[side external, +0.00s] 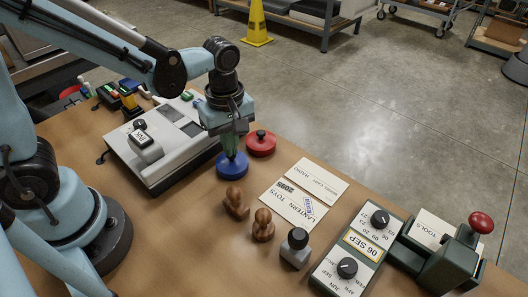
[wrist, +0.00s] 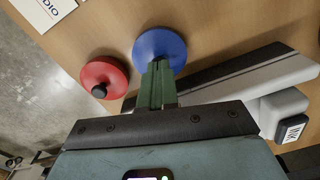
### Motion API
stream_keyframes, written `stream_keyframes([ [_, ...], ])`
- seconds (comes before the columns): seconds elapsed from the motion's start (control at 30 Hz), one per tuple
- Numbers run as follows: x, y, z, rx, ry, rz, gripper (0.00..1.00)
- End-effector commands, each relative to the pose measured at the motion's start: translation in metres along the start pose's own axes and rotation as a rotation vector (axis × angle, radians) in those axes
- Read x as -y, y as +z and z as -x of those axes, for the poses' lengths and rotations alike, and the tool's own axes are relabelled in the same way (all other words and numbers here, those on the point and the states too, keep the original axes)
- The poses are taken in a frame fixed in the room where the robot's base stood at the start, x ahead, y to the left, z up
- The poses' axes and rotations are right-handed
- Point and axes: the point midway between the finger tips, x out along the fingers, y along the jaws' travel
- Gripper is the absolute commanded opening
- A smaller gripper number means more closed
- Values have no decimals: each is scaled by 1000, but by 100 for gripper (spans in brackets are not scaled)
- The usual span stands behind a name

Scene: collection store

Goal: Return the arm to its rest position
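My gripper (side external: 231,152) points down over a blue round disc (side external: 232,168) on the wooden table, with its green fingertips at or just above the disc's middle. In the wrist view the green fingers (wrist: 159,66) lie close together and overlap the near edge of the blue disc (wrist: 160,42). No knob shows on the blue disc; the fingers cover that spot. I cannot tell whether they hold anything. My arm reaches in from the left, bent at the elbow.
A red disc with a black knob (side external: 261,145) stands close by at the right. The grey machine (side external: 165,150) is close at the left. Wooden stamps (side external: 236,203), a printed card (side external: 293,205) and a dial box (side external: 352,250) lie toward the front. Air above is clear.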

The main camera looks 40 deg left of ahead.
Motion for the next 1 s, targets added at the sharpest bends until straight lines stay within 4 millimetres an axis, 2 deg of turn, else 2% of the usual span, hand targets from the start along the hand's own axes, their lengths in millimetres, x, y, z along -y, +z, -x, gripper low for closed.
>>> stream_keyframes([
  [1.0, 1, 0, 50, 0, 1, 0, 0],
])
